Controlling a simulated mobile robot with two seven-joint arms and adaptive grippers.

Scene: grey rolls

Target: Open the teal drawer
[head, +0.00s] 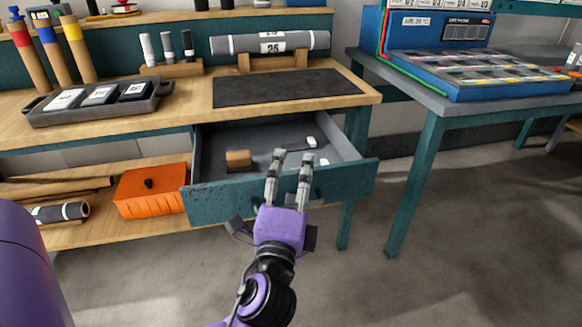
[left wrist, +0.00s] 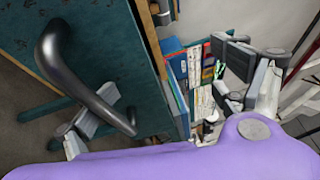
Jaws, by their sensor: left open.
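The teal drawer (head: 345,181) stands pulled out below the wooden bench top, its grey inside in view. My left gripper (head: 293,157) is open at the drawer's front, its two fingers apart and pointing up over the front panel. In the left wrist view the dark curved handle (left wrist: 72,68) stands out from the teal front, and one finger shows partly behind it. The fingers are not closed on the handle; I cannot tell whether they touch it. In the head view the handle is mostly hidden by the gripper. My right gripper is not in view.
A small brown block (head: 238,159) and small white items lie in the drawer. An orange box (head: 150,195) sits on the lower shelf to the left. A grey table (head: 455,105) with a blue case stands at the right. The floor (head: 350,285) in front is clear.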

